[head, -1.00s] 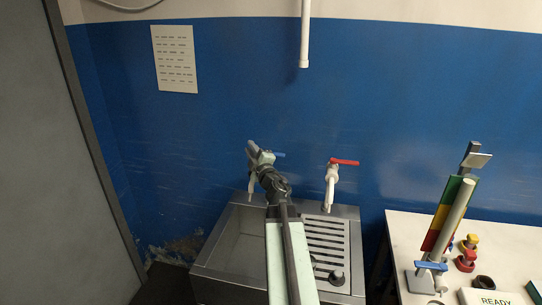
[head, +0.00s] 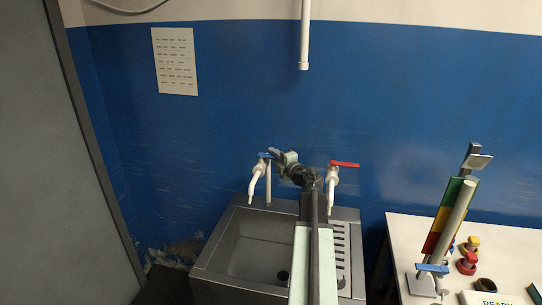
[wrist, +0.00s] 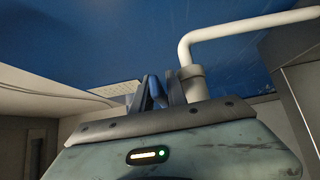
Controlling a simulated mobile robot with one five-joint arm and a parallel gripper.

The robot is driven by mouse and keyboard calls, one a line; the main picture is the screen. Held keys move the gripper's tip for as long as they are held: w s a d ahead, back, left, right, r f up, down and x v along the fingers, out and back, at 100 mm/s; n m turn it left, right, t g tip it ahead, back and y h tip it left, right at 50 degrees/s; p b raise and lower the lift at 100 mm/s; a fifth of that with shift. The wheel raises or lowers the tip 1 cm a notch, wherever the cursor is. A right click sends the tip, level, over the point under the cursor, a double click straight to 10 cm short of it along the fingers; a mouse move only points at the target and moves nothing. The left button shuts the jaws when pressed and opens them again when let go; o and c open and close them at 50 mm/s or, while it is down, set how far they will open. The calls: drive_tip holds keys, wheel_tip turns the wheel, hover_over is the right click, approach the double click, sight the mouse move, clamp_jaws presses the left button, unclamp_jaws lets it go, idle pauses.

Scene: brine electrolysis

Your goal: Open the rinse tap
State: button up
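Two white taps stand on the wall behind the sink (head: 212,262). The left tap (head: 256,182) has a blue lever (head: 264,155). The right tap (head: 332,190) has a red lever (head: 345,164) pointing right. No label shows which is the rinse tap. My gripper (head: 274,153) is between the taps, its fingers at the right end of the blue lever, partly hiding it. In the wrist view, the dark fingers (wrist: 157,92) stand close together with blue between them. Whether they clamp the lever is unclear. No water is visible.
A grey panel (head: 40,150) borders the left. A white pipe (head: 305,35) hangs on the wall above; a white pipe (wrist: 235,32) also crosses the wrist view.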

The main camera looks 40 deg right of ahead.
drive_tip(key=shift+w+d, duration=0.15)
drive_tip(key=shift+w, duration=0.3)
clamp_jaws()
idle(1.0)
